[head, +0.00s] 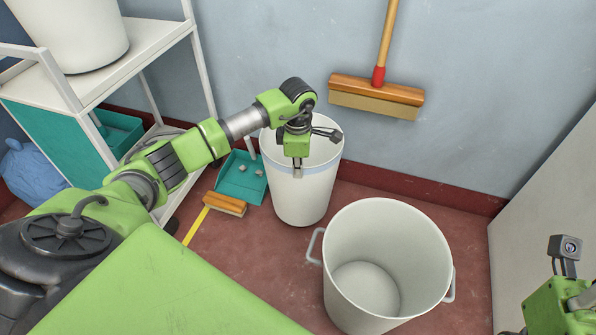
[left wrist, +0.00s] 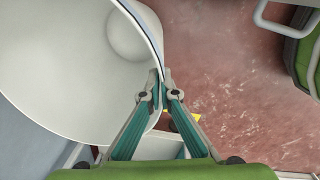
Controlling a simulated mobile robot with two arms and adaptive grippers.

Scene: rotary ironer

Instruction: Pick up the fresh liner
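A tall white bin (head: 303,203) with a pale blue band (head: 322,169) near its rim stands by the back wall. My left gripper (head: 298,172) is at its front rim, pointing down. In the left wrist view the fingertips (left wrist: 161,76) nearly meet, with the thin rim between them. The bin's white inside (left wrist: 60,70) fills the left of that view. I cannot tell whether the band is the edge of a fresh liner; no separate liner is clearly seen. My right arm's end shows at the lower right, its fingertips not clear.
A larger white bin (head: 346,269) with grey side handles stands open and empty in front. A teal dustpan (head: 241,178) and a brush (head: 225,204) lie left. A white shelf cart (head: 150,36) and a blue bag (head: 38,174) are farther left. A broom (head: 376,94) leans at the wall.

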